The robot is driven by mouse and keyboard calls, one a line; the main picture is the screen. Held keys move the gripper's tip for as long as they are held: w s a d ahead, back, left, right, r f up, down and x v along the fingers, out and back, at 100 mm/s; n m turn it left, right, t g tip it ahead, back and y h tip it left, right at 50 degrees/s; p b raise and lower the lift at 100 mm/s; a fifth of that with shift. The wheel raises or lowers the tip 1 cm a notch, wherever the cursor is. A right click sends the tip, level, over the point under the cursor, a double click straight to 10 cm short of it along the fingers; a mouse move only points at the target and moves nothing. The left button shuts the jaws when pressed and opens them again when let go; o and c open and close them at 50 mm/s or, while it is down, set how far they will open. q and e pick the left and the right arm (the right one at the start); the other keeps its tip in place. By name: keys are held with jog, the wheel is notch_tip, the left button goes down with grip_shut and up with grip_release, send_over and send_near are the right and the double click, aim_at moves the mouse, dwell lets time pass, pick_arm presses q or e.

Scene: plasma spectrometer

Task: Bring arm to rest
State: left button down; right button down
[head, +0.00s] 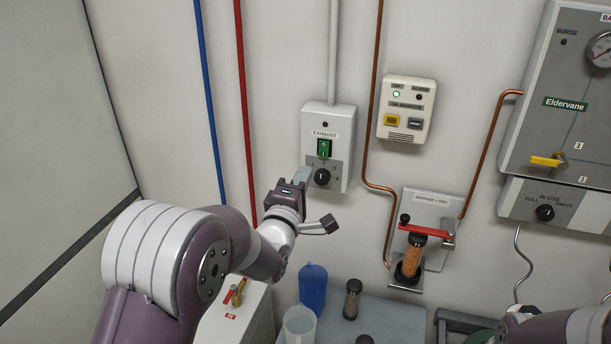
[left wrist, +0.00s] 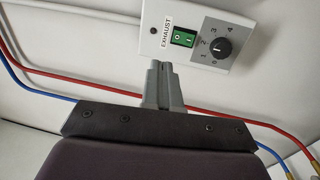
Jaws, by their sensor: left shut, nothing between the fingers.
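My left gripper (head: 301,175) is raised in front of the wall, just at the lower left of the exhaust control box (head: 341,120). In the left wrist view its fingers (left wrist: 158,66) are closed together and empty, below the box (left wrist: 155,33). The box has a green rocker switch (head: 324,148) and a black numbered knob (head: 322,177). Both also show in the left wrist view, the switch (left wrist: 184,38) and the knob (left wrist: 217,47). I cannot tell whether the fingers touch the box. A part of my right arm shows at the lower right of the head view, but its gripper is out of view.
A gas detector (head: 406,108) with a green light hangs to the right. Below it is a bracket with a red lever (head: 425,230). Blue and red pipes run down the wall.

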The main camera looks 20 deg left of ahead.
pick_arm(q)
jog(key=s+f+m+g, duration=0.5)
jog(key=f+m+g, duration=0.35)
jog(key=f, duration=0.45)
jog(key=s+f+m+g, duration=0.2)
jog(key=s+m+g, duration=0.2)
jog(key=s, duration=0.6)
jog(key=s+f+m+g, duration=0.2)
jog(key=s+m+g, duration=0.3)
jog(key=s, duration=0.6)
jog(key=shift+f+g+y, duration=0.3)
jog(key=shift+g, duration=0.05)
jog(key=shift+s+a, duration=0.2)
jog(key=shift+s, duration=0.05)
